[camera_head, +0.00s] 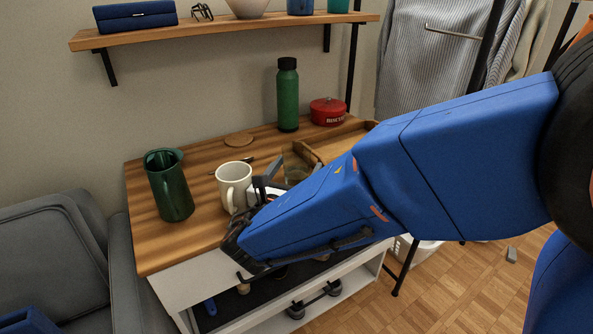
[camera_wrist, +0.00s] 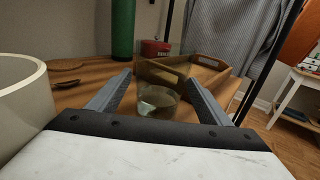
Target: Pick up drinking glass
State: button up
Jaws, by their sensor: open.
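The drinking glass is clear and stands on the wooden desk (camera_head: 215,215), in front of the wooden tray. In the wrist view the glass (camera_wrist: 157,100) sits ahead, between the lines of my two fingers. In the head view the glass (camera_head: 296,166) is partly hidden behind my arm. My gripper (camera_wrist: 159,78) is open, with its fingers spread on either side of the glass in the picture. I cannot tell whether the fingertips have reached around it. Nothing is held.
A cream mug (camera_head: 233,182) stands close to the left of my gripper. A green pitcher (camera_head: 170,185) is farther left. A green bottle (camera_head: 288,95), a red tin (camera_head: 327,112), a round coaster (camera_head: 238,140) and the wooden tray (camera_wrist: 205,72) are behind. A shelf (camera_head: 215,33) hangs above.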

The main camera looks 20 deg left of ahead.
jog(key=shift+c, duration=0.6)
jog(key=c, duration=1.2)
jog(key=shift+c, duration=0.2)
jog(key=shift+r, duration=0.15)
notch_tip(320, 180, up, 18)
jog(key=shift+f, duration=0.2)
